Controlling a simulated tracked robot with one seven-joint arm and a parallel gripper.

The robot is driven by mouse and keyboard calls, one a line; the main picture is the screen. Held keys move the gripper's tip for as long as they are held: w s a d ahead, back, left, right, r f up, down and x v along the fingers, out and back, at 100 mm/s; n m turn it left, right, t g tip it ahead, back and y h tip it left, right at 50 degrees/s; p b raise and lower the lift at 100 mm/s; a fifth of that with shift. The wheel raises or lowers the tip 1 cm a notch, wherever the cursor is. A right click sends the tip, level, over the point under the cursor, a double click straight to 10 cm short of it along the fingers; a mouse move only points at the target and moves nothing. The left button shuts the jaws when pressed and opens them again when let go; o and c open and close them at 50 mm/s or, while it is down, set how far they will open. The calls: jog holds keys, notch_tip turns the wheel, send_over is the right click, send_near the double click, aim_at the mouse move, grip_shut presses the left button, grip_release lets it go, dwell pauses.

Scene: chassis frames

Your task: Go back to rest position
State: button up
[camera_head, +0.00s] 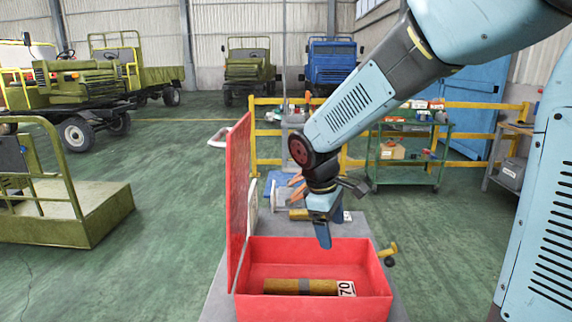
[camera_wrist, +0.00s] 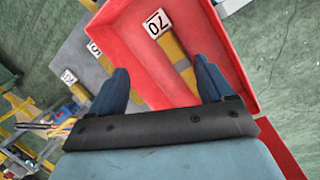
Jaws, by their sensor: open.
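My gripper (camera_head: 322,236) hangs pointing down over the back part of an open red box (camera_head: 330,308). Its two blue fingers stand apart in the wrist view (camera_wrist: 163,82), with nothing held between them. A brown-yellow cylinder (camera_head: 300,286) with a grey band and a white label reading 70 (camera_head: 346,289) lies in the box, below and apart from the fingers. The wrist view also shows this cylinder (camera_wrist: 176,48), partly hidden by a finger.
The box's red lid (camera_head: 238,190) stands upright on the left. The box sits on a grey table (camera_head: 222,300), with other labelled cylinders behind it. A yellow railing (camera_head: 265,143) and a green cart (camera_head: 405,180) stand beyond. Trucks are parked at the back; green floor is open at left.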

jog(key=s+d+r+m+t+y, duration=0.2)
jog(key=s+d+r+m+t, duration=0.2)
jog(key=s+d+r+m, duration=0.7)
jog(key=shift+s+d+r+m+t+y, duration=0.15)
jog(key=shift+s+d+m+t+y, duration=0.45)
jog(key=shift+s, duration=1.35)
jog(key=shift+d+h, duration=0.3)
jog(key=shift+d, duration=0.1)
jog(key=shift+c, duration=0.3)
